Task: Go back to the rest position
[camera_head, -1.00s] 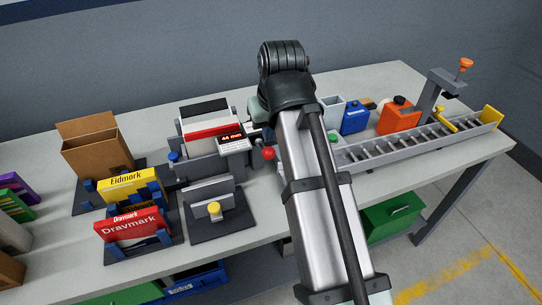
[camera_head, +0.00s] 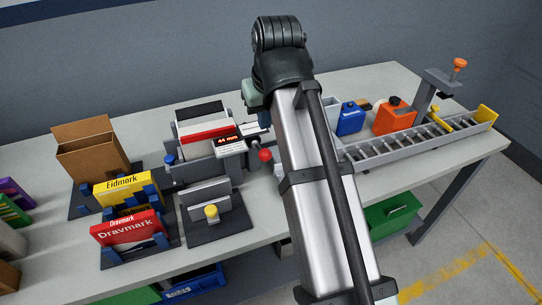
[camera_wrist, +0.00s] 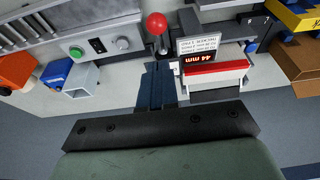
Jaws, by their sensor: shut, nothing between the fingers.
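My gripper (camera_wrist: 158,68) shows in the wrist view with its two dark blue fingers together and nothing between them. It hangs above the bench, beside a grey machine with a red-and-white block (camera_wrist: 217,73) and a "44 mm" display (camera_wrist: 197,58). A lever with a red ball knob (camera_wrist: 157,22) stands just past the fingertips in that picture. In the head view my raised arm covers the middle of the bench.
The bench (camera_head: 375,88) holds an open cardboard box (camera_head: 90,150), yellow (camera_head: 127,188) and red (camera_head: 125,230) boxes in racks, a grey fixture with a yellow knob (camera_head: 211,212), blue (camera_head: 351,119) and orange (camera_head: 394,117) containers, and a roller conveyor (camera_head: 420,140). A wall stands behind.

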